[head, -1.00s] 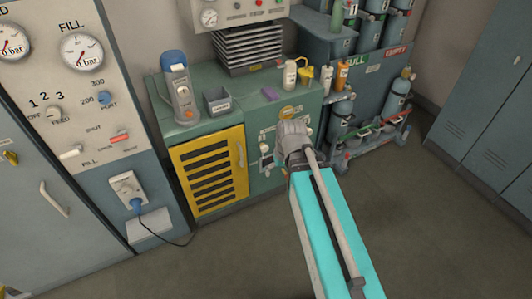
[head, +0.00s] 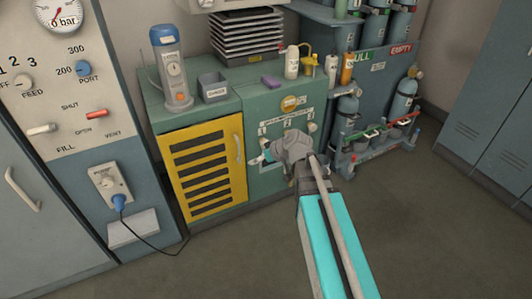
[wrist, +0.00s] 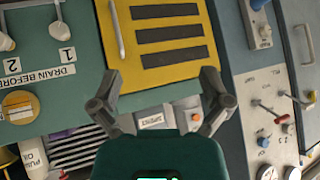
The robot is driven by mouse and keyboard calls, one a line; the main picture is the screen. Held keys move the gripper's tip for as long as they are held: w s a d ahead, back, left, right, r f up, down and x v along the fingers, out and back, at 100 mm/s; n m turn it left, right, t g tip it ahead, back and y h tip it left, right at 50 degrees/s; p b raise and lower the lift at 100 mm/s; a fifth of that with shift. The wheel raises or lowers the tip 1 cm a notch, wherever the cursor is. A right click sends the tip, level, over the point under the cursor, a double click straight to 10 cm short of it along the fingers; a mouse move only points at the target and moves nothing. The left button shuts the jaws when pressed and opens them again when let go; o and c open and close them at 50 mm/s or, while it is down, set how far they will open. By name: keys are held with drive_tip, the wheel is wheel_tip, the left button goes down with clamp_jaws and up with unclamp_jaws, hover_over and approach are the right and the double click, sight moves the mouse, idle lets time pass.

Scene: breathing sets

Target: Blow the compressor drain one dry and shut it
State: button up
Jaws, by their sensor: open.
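The compressor's green cabinet front carries a drain panel (head: 287,123) with numbered labels. In the wrist view, the label 1 (wrist: 67,54) sits beside a pale valve (wrist: 58,20) at the top edge, and the label 2 (wrist: 12,65) sits beside another white valve (wrist: 5,41). I cannot tell how these valves are turned. My gripper (wrist: 157,90) is open and empty, its two fingers spread in front of the cabinet, apart from the valves. In the head view my own wrist and arm hide part of the panel and most of the gripper.
A yellow slatted door (head: 206,168) stands left of the panel. A cylinder rack (head: 375,140) stands right. The floor in front is clear.

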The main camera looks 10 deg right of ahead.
drive_tip(key=w+d+f+t+b, duration=0.5)
drive_tip(key=w+f+b, duration=0.3)
drive_tip(key=b, duration=0.7)
drive_tip(key=w+d+f+t+h+b, duration=0.1)
drive_tip(key=w+d+f+t+b, duration=0.4)
drive_tip(key=b, duration=0.9)
drive_tip(key=w+f+t, duration=0.1)
drive_tip(key=w+f, duration=0.2)
drive_tip(key=f, duration=0.2)
drive_tip(key=shift+w+d+f+b, duration=0.15)
drive_tip(key=shift+w+d+b, duration=0.05)
drive_tip(key=shift+w+b, duration=0.15)
drive_tip(key=x, duration=1.3)
drive_tip(key=shift+w+a, duration=0.1)
drive_tip(key=shift+w, duration=0.3)
